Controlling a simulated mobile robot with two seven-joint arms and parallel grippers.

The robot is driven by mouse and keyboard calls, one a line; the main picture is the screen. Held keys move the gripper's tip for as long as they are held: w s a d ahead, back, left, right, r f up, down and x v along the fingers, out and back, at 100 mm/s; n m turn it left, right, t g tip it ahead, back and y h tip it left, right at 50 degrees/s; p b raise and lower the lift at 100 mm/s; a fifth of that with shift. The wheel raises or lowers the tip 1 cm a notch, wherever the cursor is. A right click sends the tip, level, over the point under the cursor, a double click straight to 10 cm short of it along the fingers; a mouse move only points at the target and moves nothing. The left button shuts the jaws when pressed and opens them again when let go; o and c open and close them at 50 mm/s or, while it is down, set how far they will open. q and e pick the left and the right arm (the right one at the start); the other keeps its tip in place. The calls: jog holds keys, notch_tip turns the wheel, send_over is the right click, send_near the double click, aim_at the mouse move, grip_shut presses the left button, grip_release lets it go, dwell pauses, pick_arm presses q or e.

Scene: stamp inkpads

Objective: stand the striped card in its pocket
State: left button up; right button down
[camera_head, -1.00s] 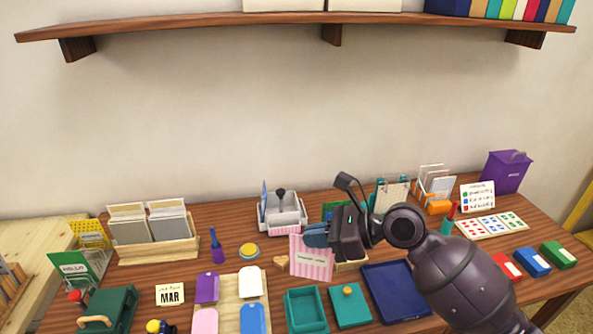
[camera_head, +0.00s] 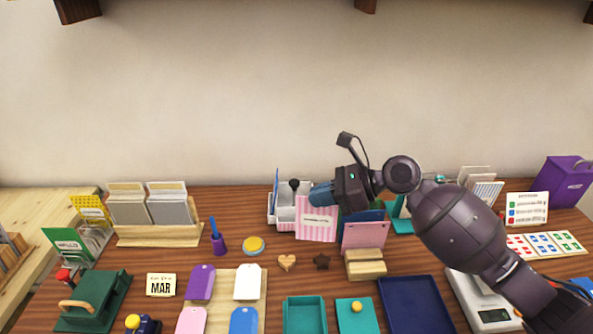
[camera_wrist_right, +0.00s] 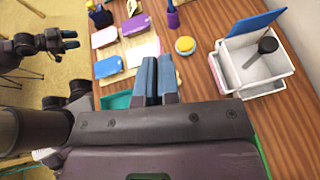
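The striped card (camera_head: 316,224), pink and white with a small label, hangs upright under the blue fingers of my right gripper (camera_head: 322,194), which is shut on its top edge. It is in front of the white tray (camera_head: 274,222). In the wrist view the fingers (camera_wrist_right: 157,80) are nearly together; the card does not show clearly there. The white tray (camera_wrist_right: 270,88) holds a blue card and a dark-knobbed tool, with a pink strip at one side. I cannot tell which slot is the card's pocket. My left gripper (camera_wrist_right: 71,40) is open and empty, away from the table.
A slotted wooden block (camera_head: 365,266) with a pink card stands to the right. A heart (camera_head: 287,262) and a star (camera_head: 322,261) lie in front. A wooden card box (camera_head: 158,236) is further left.

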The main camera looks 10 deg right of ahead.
pick_arm(q)
jog(key=shift+g, duration=0.3)
notch_tip(320, 180, down, 4)
jog(key=b, duration=0.5)
jog(key=shift+w+d+f, duration=0.1)
jog(key=shift+d+f, duration=0.05)
jog(key=shift+f, duration=0.1)
pick_arm(e)
jog(key=w+a+f+n+g, duration=0.1)
jog(key=w+g, duration=0.1)
jog(key=w, duration=1.1)
jog(key=shift+w+a+f+n+y, duration=0.25)
jog(key=shift+f+n+y, duration=0.05)
jog(key=shift+f+y, duration=0.1)
pick_arm(q)
jog(key=shift+r, duration=0.1)
pick_arm(e)
jog(key=shift+r, duration=0.15)
